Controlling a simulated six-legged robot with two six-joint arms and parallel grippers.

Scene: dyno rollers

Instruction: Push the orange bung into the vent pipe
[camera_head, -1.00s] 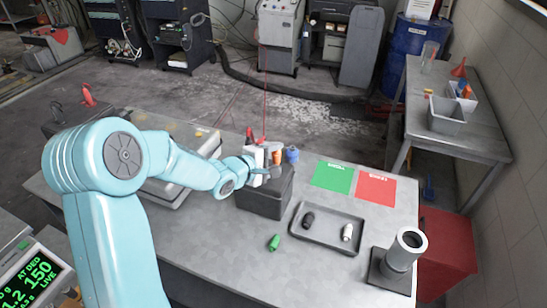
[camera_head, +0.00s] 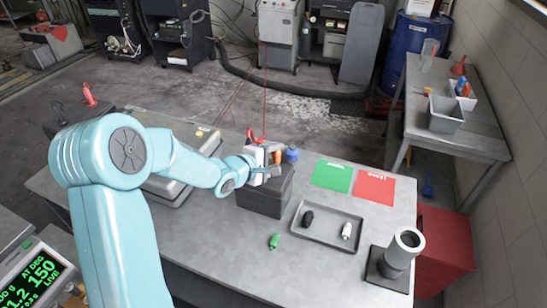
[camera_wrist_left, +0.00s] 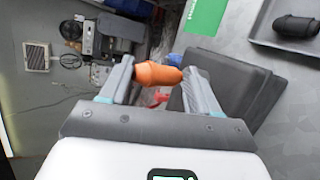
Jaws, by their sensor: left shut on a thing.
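The likely vent pipe is an upright grey pipe (camera_head: 397,257) with an open round top, on a dark square base at the bench's front right. The gripper and bung are well apart from it. My right gripper is not in view.
A dark block (camera_head: 265,197) stands under the left gripper. A tray (camera_head: 326,240) holds a black and a white piece. A green piece (camera_head: 274,242) lies in front. Green (camera_head: 332,176) and red (camera_head: 374,188) mats lie flat. A blue object (camera_head: 292,154) is behind the gripper.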

